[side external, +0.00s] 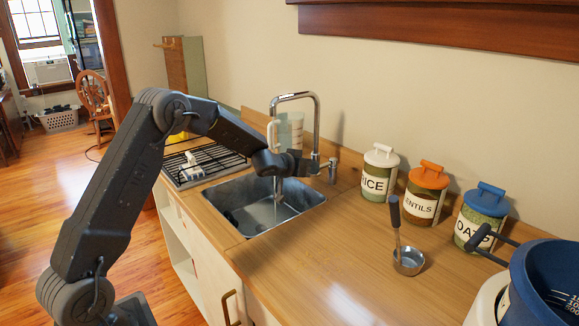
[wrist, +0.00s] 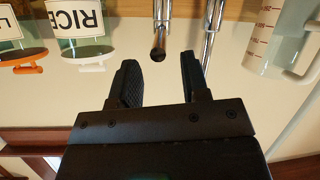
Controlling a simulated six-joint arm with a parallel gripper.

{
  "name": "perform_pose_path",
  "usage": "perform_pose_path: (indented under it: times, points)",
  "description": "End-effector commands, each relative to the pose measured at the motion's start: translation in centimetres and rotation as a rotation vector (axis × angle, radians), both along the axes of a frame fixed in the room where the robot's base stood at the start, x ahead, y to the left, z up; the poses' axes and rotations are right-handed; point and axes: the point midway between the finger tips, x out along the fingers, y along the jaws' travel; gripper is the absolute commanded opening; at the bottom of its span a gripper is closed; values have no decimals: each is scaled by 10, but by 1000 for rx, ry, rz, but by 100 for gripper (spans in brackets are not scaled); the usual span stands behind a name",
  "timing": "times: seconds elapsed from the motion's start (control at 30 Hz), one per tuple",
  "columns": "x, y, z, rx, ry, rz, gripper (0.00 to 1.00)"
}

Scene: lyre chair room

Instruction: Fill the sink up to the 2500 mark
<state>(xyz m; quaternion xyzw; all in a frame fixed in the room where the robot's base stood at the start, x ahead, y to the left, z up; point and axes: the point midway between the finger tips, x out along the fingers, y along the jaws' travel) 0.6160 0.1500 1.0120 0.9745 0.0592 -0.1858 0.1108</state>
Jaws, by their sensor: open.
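The steel sink (side external: 243,217) is set into the wooden counter. A pale vertical streak shows in it; I cannot tell whether it is running water or a reflection, and no 2500 mark is readable. The chrome tap (side external: 317,115) arches behind the basin, its spout end partly hidden by my arm. Its short lever (side external: 333,168) stands right of the column. My gripper (side external: 293,161) is above the sink's back edge. In the upside-down wrist view, my gripper (wrist: 158,66) is open and empty; the lever (wrist: 160,35) lines up between its fingers, apparently beyond them. The tap column (wrist: 208,40) is beside it.
A translucent measuring jug (side external: 295,128) with red marks (wrist: 272,38) stands behind the tap. Rice (side external: 377,185), lentils (side external: 424,207) and oats (side external: 470,230) jars line the wall. A metal ladle (side external: 408,262) and blue container (side external: 545,265) stand right.

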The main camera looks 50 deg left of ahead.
Motion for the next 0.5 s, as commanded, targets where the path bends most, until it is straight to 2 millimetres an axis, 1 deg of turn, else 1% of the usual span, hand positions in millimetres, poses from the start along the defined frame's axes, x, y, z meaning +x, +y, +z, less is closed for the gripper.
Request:
perform_pose_path:
  times: [0.03, 0.3, 0.4, 0.5]
  points:
    - [-10, -1, 5, 1, -1, 1, 42]
    - [-59, -5, 25, 2, -2, 1, 42]
    - [-72, -6, 30, 1, -2, 0, 42]
    - [-80, -6, 33, 1, -2, 0, 42]
